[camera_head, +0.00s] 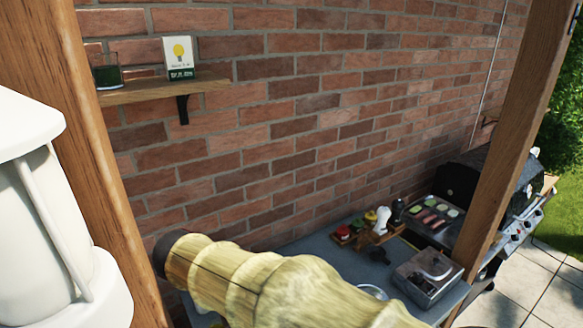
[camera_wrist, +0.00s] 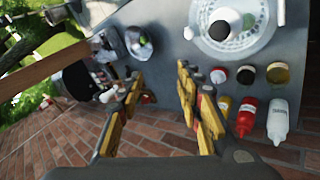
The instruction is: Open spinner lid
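The spinner (camera_wrist: 255,40) is a round, clear-and-white piece with a ribbed rim at the top of the wrist view. A white and a dark round part show near its middle. Whether its lid is open or shut I cannot tell. In the head view a clear round rim (camera_head: 372,291), perhaps the spinner, shows partly behind my arm. My gripper (camera_wrist: 160,72) has its two yellow-and-black fingers spread apart with nothing between them. It is left of and below the spinner in the wrist view, apart from it. The gripper is hidden in the head view.
On the grey table (camera_wrist: 172,28), red (camera_wrist: 246,116) and white (camera_wrist: 278,119) bottles and several jars stand near the spinner. A metal box (camera_head: 428,278) and a grill (camera_head: 447,204) stand right in the head view. A wooden post (camera_head: 505,150) and brick wall border the table.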

